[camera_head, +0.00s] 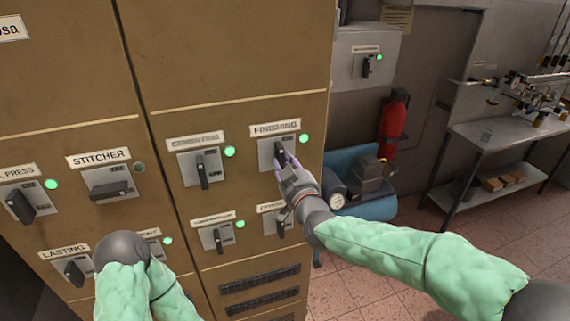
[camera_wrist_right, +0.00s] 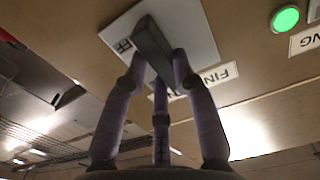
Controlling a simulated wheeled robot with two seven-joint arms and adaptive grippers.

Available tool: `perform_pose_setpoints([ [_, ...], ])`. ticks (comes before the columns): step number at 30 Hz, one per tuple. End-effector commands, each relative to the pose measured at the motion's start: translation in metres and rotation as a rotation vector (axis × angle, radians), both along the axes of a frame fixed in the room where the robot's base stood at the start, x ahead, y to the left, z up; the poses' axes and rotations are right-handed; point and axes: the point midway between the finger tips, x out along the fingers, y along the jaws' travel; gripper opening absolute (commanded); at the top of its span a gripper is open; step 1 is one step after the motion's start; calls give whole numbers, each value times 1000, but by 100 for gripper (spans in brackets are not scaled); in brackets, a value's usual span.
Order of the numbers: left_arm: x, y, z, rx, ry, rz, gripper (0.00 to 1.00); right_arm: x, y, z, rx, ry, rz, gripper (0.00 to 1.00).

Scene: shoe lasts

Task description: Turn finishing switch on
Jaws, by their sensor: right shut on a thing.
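The finishing switch (camera_head: 265,155) is a grey plate with a dark rotary handle, under a FINISHING label (camera_head: 276,128) on the tan cabinet. The green lamp (camera_head: 304,139) beside it is lit. My right gripper (camera_head: 284,160) is at this switch with its fingers around the handle. In the right wrist view the fingers (camera_wrist_right: 156,75) close on the dark handle (camera_wrist_right: 151,42), and the lit lamp (camera_wrist_right: 286,18) shows at upper right. The handle looks roughly upright in the head view, partly hidden by the fingers. My left arm shows at lower left, but its gripper does not show.
Other switches surround it; the stitcher switch (camera_head: 109,183) has a sideways handle and a dark lamp (camera_head: 139,168). Right of the cabinet are a blue tank with a gauge (camera_head: 381,207), a red extinguisher (camera_head: 393,118) and a metal table (camera_head: 510,137). Open tiled floor lies at lower right.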

Motion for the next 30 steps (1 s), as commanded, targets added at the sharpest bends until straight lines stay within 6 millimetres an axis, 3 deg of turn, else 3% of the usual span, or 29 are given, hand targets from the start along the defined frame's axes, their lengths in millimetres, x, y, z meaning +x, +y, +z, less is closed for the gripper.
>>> perform_pose_setpoints([
  [9, 0, 0, 0, 0, 0, 0, 40, 0, 0, -2, -5, 3, 1, 0],
  [10, 0, 0, 0, 0, 0, 0, 40, 0, 0, -2, -5, 3, 1, 33],
  [12, 0, 0, 0, 0, 0, 0, 40, 0, 0, -2, -4, 2, 1, 52],
  [23, 0, 0, 0, 0, 0, 0, 40, -1, 0, 0, -2, 0, 1, 52],
  [30, 0, 0, 0, 0, 0, 0, 40, -22, -7, 1, -1, -3, 0, 52],
])
